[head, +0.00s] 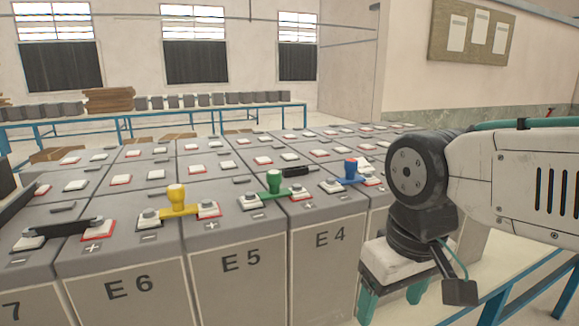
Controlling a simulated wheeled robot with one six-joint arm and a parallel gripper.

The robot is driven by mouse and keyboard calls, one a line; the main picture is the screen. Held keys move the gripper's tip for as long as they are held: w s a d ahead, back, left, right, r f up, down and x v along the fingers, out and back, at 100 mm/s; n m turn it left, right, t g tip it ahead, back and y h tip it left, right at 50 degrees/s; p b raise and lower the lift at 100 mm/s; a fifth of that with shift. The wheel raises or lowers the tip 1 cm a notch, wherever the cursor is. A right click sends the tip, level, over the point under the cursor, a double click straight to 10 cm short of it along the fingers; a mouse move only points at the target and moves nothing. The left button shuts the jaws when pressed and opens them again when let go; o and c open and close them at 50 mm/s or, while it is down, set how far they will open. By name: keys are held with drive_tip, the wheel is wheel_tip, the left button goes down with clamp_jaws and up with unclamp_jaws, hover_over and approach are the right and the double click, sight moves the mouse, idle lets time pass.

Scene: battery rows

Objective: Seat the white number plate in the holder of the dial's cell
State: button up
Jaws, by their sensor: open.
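My gripper (391,298) is at the lower right, in front of the battery block, pointing down. Its two teal fingers are apart, and I see nothing between them; the fingertips are partly cut off or hidden. A small white piece (366,163) shows just behind the blue-handled piece; I cannot tell whether it is the number plate. I cannot make out a dial or a plate holder on any cell. The front cells carry printed marks: E6 (130,287), E5 (241,262) and E4 (331,237), with a 7 at the left edge.
Yellow (177,198), green (274,183) and blue (350,169) handled pieces stand across terminals on the front row. A black bar (60,232) joins terminals at left. A black object (298,171) lies by the green handle. A blue-framed bench (200,113) stands behind.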

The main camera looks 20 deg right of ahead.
drive_tip(key=w+r, duration=0.5)
drive_tip(key=w, duration=0.2)
drive_tip(key=t, duration=0.3)
approach(364, 167)
drive_tip(key=shift+n, duration=0.3)
drive_tip(key=x, duration=0.8)
drive_tip(key=shift+d, duration=0.15)
drive_tip(key=c, duration=1.1)
drive_tip(key=shift+c, duration=0.2)
drive_tip(key=shift+r, duration=0.15)
